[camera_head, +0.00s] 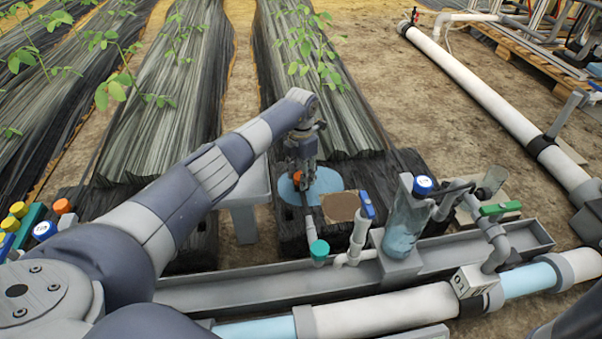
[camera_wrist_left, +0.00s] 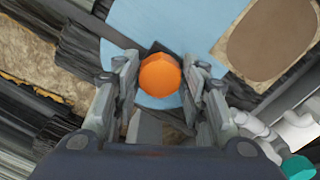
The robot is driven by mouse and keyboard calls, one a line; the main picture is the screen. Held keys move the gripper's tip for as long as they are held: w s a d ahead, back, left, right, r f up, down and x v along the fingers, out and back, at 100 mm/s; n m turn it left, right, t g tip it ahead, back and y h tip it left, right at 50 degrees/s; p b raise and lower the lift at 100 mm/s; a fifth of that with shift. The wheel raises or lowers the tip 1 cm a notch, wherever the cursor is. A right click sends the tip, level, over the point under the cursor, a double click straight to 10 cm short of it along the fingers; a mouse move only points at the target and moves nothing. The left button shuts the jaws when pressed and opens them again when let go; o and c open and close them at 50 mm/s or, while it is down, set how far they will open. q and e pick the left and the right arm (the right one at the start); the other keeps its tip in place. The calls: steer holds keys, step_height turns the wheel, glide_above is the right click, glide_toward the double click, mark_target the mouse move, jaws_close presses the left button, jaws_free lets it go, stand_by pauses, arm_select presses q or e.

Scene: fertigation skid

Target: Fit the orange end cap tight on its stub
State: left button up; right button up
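The orange end cap (camera_wrist_left: 160,76) sits between the fingertips of my left gripper (camera_wrist_left: 160,70) in the left wrist view, with a finger against each side. In the head view my left gripper (camera_head: 303,172) points down over a light blue patch (camera_head: 326,182), with a little orange showing at its fingers. The cap appears held above that patch; the exact height cannot be told. I cannot tell which pipe end is the cap's stub. A short grey pipe (camera_head: 309,226) with a teal end (camera_head: 319,249) stands just below and right of the gripper. My right gripper is not in view.
A grey trough (camera_head: 240,292) and a thick white pipe (camera_head: 385,307) run along the front. A blue-handled valve (camera_head: 366,204) and a clear filter (camera_head: 405,225) with a blue top stand right of the gripper. Coloured caps (camera_head: 62,206) are at far left.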

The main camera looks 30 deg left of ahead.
arm_select(q)
steer(key=c, duration=0.4)
steer(key=shift+a+f+m+b, duration=0.15)
steer(key=shift+m+b, duration=0.35)
steer(key=shift+m, duration=1.2)
steer(key=shift+c, duration=0.4)
steer(key=shift+c, duration=1.1)
steer(key=shift+r+p, duration=2.65)
steer(key=shift+r, duration=0.45)
